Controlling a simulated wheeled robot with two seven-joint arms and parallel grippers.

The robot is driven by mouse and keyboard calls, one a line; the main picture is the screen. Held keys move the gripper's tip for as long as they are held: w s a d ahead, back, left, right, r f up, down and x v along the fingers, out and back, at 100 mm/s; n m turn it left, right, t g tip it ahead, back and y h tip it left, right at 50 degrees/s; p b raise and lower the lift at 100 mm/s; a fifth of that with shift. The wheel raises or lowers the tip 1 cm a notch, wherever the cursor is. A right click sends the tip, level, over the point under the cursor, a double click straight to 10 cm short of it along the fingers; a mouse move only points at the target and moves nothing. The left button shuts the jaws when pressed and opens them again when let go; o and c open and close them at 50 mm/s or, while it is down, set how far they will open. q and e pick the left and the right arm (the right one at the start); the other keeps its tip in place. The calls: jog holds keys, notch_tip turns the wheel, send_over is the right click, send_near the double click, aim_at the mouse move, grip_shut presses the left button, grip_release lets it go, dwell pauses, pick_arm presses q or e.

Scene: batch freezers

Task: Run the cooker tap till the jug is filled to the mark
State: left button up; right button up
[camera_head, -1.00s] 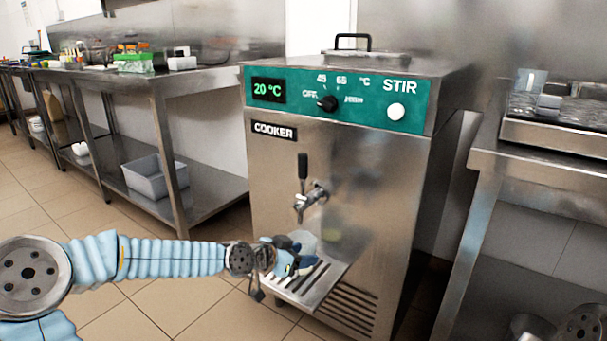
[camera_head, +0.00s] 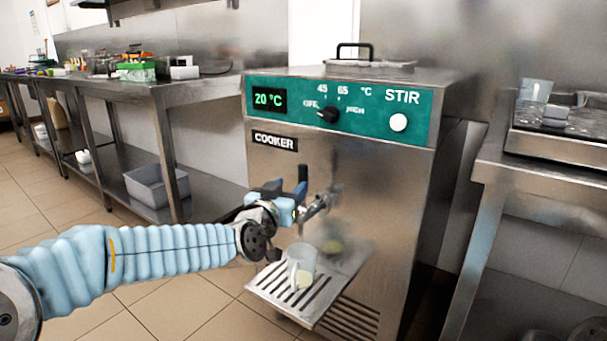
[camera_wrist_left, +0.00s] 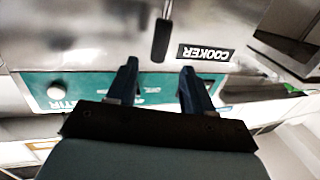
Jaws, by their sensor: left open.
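The cooker (camera_head: 350,180) is a steel cabinet with a teal panel. Its tap (camera_head: 318,205) sticks out of the front. The tap's black lever (camera_wrist_left: 162,38) stands ahead of the gap between my fingers in the wrist view. My left gripper (camera_head: 298,196) is open and empty beside the tap, hiding part of it in the head view. The jug (camera_head: 302,262) stands upright on the slotted drip tray below the tap, with a pale yellowish patch low on it. I see no stream from the tap. The jug's mark and level are too small to tell. My right gripper is out of view.
The panel reads 20 °C, with a black knob (camera_head: 327,114) and a white STIR button (camera_head: 398,122). A steel table (camera_head: 205,88) stands to the left, another (camera_head: 545,170) close on the right. The floor in front is clear.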

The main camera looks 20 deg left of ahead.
aim_at(301, 176)
pick_arm(q)
jog(key=w, duration=0.9)
jog(key=shift+w+d, duration=0.1)
jog(key=shift+d, duration=0.3)
grip_shut()
